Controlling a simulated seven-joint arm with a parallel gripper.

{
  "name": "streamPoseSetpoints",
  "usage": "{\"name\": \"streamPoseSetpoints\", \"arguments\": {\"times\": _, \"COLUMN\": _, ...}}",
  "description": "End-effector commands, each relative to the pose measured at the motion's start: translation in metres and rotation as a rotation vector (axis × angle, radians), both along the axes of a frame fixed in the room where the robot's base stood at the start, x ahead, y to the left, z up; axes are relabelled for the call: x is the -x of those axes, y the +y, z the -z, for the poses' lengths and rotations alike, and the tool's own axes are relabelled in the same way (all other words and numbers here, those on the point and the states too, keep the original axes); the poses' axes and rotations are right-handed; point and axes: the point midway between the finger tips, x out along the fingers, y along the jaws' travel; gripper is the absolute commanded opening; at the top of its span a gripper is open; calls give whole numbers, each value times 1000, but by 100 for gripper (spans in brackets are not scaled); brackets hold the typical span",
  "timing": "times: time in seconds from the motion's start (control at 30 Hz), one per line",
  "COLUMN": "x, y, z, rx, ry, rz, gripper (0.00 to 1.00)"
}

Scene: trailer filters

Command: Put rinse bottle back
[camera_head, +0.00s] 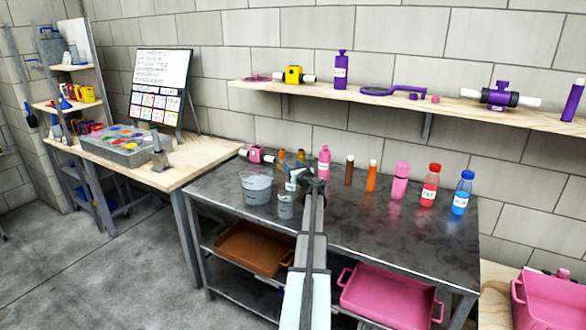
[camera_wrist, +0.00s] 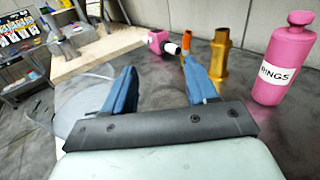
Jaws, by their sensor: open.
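My gripper (camera_head: 300,176) is over the dark metal table, left of its middle. In the wrist view its two blue fingers (camera_wrist: 160,84) are apart with nothing between them. No bottle is legibly marked as rinse. A red bottle (camera_head: 429,187) with a white label and a blue bottle (camera_head: 461,194) stand upright at the table's right end, apart from my gripper. A pink bottle (camera_head: 324,162) stands just behind and right of my gripper. Its label reads RINGS in the wrist view (camera_wrist: 284,62). A pink bottle without a readable label (camera_head: 400,180) stands left of the red one.
The metal table (camera_head: 365,230) also bears a grey bucket (camera_head: 256,188), a smaller grey cup (camera_head: 285,207), a brown tube (camera_head: 349,170) and an orange tube (camera_head: 371,176). A wall shelf (camera_head: 420,101) holds a purple bottle (camera_head: 341,72) and fittings. The table's front right is clear.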

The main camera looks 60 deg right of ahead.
Motion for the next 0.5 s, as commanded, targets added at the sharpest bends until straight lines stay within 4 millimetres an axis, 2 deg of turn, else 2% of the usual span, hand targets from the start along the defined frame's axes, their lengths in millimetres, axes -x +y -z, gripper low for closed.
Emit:
{"name": "streamPoseSetpoints", "arguments": {"times": 0.27, "x": 8, "y": 6, "z": -3, "rx": 0, "ry": 0, "rz": 0, "gripper": 57}}
{"name": "streamPoseSetpoints", "arguments": {"times": 0.5, "x": 36, "y": 28, "z": -3, "rx": -1, "ry": 1, "rz": 1, "gripper": 57}}
